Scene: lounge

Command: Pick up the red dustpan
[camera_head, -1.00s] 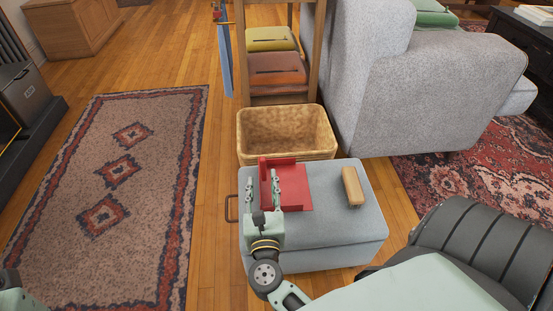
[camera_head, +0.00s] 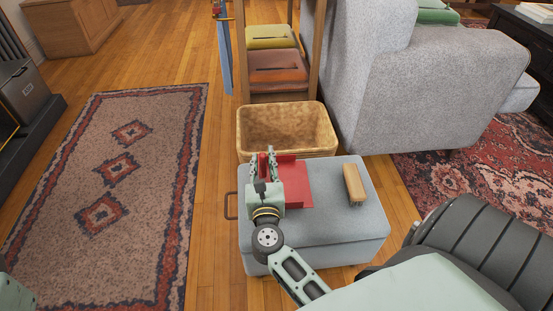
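The red dustpan (camera_head: 298,183) lies on the grey ottoman (camera_head: 345,232), with its flat pan toward the right. Its raised left part is partly hidden by my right gripper. My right gripper (camera_head: 262,158) is above the left part of the dustpan, fingers pointing away from me. The fingers are apart, with a red part of the dustpan showing between them. I cannot tell whether either finger touches it. Of my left arm only a piece shows at the lower left corner; its gripper is out of view.
A wooden brush (camera_head: 353,182) lies on the ottoman right of the dustpan. A wicker basket (camera_head: 243,140) stands just behind the ottoman. A wooden shelf (camera_head: 318,60) and grey sofa (camera_head: 425,95) stand behind. A patterned rug (camera_head: 100,240) covers the floor at left.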

